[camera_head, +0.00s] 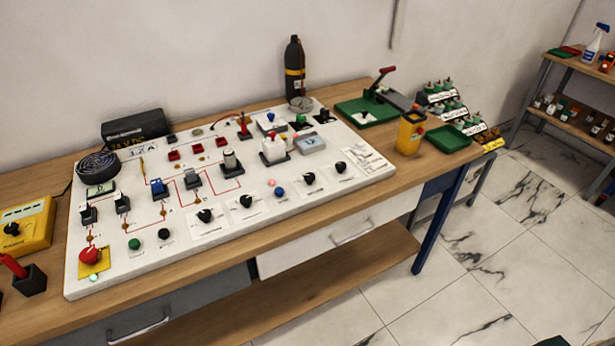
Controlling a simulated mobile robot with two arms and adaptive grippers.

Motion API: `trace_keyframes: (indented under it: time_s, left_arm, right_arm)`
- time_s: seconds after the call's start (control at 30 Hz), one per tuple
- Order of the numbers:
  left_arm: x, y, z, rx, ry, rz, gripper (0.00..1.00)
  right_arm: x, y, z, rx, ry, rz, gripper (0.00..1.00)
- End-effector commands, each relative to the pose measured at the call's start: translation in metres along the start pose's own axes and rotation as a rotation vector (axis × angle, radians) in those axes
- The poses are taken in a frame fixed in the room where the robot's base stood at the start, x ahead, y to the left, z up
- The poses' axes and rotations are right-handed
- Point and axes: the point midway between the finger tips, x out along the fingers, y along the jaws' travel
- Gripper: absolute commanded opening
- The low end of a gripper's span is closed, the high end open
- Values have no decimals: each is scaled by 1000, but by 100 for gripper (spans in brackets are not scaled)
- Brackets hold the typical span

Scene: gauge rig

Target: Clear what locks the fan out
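A white panel board (270,228) lies on the wooden bench. I cannot tell if the button is pressed. Two dark toggle switches (122,204) and a blue-topped part (158,187) sit along printed red lines. Neither of my grippers is in view.
A black power supply (135,126) stands behind the board. A yellow meter (27,227) and a dark holder with a red handle (30,280) are at the left. The floor is clear.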

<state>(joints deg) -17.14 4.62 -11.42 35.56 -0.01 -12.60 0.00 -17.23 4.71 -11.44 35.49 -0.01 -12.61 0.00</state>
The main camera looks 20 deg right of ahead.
Motion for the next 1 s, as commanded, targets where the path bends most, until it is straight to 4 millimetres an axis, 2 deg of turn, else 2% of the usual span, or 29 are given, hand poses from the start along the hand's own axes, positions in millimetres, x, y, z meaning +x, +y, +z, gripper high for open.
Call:
trace_keyframes:
  time_s: [0.13,0.3,0.4,1.0]
  left_arm:
    - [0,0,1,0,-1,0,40]
    - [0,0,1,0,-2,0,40]
    - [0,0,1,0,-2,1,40]
    - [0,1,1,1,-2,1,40]
  right_arm:
    - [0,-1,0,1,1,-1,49]
    - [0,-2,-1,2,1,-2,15]
    - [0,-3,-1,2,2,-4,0]
    - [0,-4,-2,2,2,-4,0]
